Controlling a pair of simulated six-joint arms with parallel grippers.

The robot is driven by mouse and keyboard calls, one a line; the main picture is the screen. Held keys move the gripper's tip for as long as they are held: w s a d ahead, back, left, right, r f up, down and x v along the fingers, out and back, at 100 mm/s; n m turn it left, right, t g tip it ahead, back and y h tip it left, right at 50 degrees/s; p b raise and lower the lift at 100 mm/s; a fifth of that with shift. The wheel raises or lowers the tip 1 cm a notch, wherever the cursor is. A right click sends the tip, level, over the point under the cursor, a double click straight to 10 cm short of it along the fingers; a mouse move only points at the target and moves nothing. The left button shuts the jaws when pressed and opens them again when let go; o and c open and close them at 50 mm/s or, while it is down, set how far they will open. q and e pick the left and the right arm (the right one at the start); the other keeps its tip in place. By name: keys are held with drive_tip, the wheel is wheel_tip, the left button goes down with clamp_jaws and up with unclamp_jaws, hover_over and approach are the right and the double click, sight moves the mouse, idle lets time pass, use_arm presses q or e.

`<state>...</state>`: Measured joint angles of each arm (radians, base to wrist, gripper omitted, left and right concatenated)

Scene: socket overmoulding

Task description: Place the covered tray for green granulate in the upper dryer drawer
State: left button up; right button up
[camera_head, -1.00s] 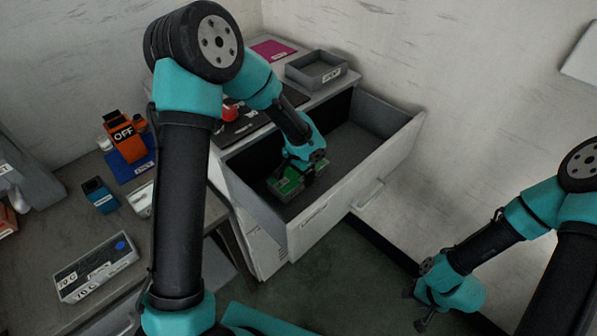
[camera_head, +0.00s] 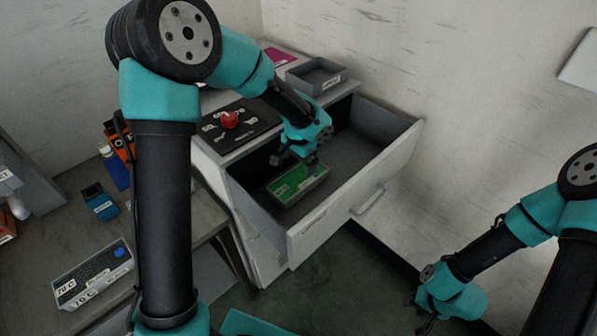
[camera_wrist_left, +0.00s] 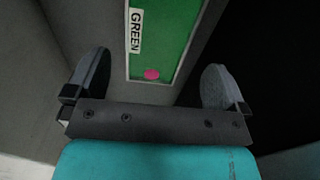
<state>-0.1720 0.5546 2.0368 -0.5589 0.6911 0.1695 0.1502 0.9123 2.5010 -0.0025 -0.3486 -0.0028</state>
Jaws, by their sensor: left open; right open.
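The covered tray (camera_head: 297,186) with a green top lies inside the open upper dryer drawer (camera_head: 350,181), near the drawer's left end. In the left wrist view the tray's green cover (camera_wrist_left: 165,40) shows a white GREEN label and a pink dot. My left gripper (camera_head: 296,160) is open and sits above the tray, apart from it. In the left wrist view its two fingers (camera_wrist_left: 153,85) are spread on either side of the tray's near end with nothing between them. My right gripper (camera_head: 424,318) is open and empty, low at the right, away from the drawer.
On the dryer top are a black panel with a red knob (camera_head: 229,119) and an empty grey tray (camera_head: 316,75). A labelled grey tray with a blue dot (camera_head: 92,273) and a small blue box (camera_head: 100,202) are on the left bench. The drawer's right part is free.

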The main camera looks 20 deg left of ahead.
sight(298, 178)
use_arm(q)
drive_tip(key=shift+r, duration=2)
